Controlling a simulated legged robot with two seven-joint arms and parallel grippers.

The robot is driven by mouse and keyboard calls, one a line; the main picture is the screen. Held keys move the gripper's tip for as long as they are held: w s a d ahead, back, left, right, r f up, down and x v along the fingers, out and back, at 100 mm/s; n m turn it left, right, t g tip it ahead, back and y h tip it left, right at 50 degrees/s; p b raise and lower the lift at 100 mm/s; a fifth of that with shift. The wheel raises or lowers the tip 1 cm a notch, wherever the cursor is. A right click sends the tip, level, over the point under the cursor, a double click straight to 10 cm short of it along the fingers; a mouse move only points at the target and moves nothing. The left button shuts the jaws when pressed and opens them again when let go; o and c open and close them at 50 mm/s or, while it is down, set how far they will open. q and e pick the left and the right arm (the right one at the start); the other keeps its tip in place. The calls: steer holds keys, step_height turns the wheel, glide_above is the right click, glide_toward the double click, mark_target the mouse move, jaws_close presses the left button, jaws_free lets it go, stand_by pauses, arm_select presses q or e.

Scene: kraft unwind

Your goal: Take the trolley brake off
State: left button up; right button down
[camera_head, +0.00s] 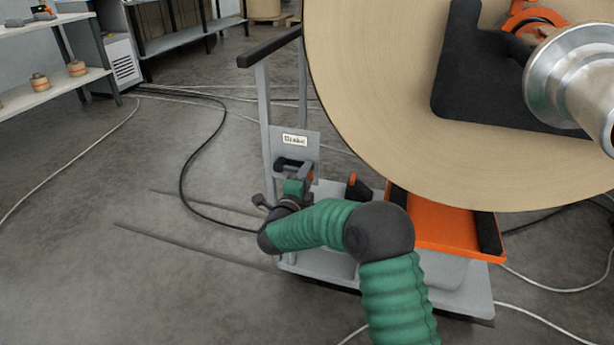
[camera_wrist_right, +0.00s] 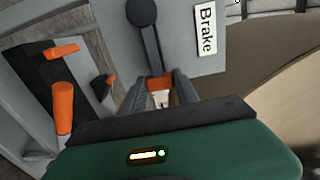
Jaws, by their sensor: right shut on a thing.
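The trolley (camera_head: 345,270) is grey, with a push bar (camera_head: 270,46) and an upright plate carrying a white "Brake" label (camera_head: 294,139). The label also shows in the right wrist view (camera_wrist_right: 207,30). There the brake lever (camera_wrist_right: 150,42) has a dark round pivot at its upper end and an orange tip (camera_wrist_right: 160,83) at its lower end. My right gripper (camera_wrist_right: 160,92) is shut on the orange tip, with a finger on each side. In the head view my right gripper (camera_head: 304,174) is just below the label, and the lever is mostly hidden. My left gripper is not in view.
A large kraft roll (camera_head: 385,110) stands over the trolley at right, above an orange tray (camera_head: 445,235). Black wedges with orange parts (camera_wrist_right: 63,108) sit beside the lever. Cables (camera_head: 195,160) cross the floor. Shelves (camera_head: 45,95) stand at left; floor between is open.

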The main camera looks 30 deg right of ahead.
mark_target(297, 141)
steer(key=shift+f, duration=0.25)
stand_by(0.4)
steer(key=r+n+p, duration=0.1)
steer(key=n+p, duration=0.1)
steer(key=p, duration=0.1)
steer(key=r+n+p, duration=0.2)
steer(key=p, duration=0.2)
steer(key=a+r+n+p, duration=0.1)
steer(key=r+p, duration=0.1)
steer(key=p, duration=0.1)
steer(key=shift+w+n, duration=0.35)
steer(key=shift+n, duration=0.05)
steer(key=r+n+p, duration=0.1)
steer(key=n+p, duration=0.1)
steer(key=w+a+r+n+p, duration=0.1)
steer(key=n+p, duration=0.1)
steer(key=p, duration=0.1)
steer(key=w+a+r+n+p, duration=0.1)
steer(key=n+p, duration=0.1)
steer(key=p, duration=0.1)
steer(key=shift+w+r, duration=0.1)
steer(key=shift+w, duration=0.1)
steer(key=shift+w+a+r+n+p, duration=0.15)
steer(key=shift+w+a+n+p, duration=0.45)
steer(key=shift+n+p, duration=0.65)
steer(key=c, duration=0.9)
jaws_free()
steer(key=shift+w, duration=0.15)
steer(key=shift+d+r, duration=0.1)
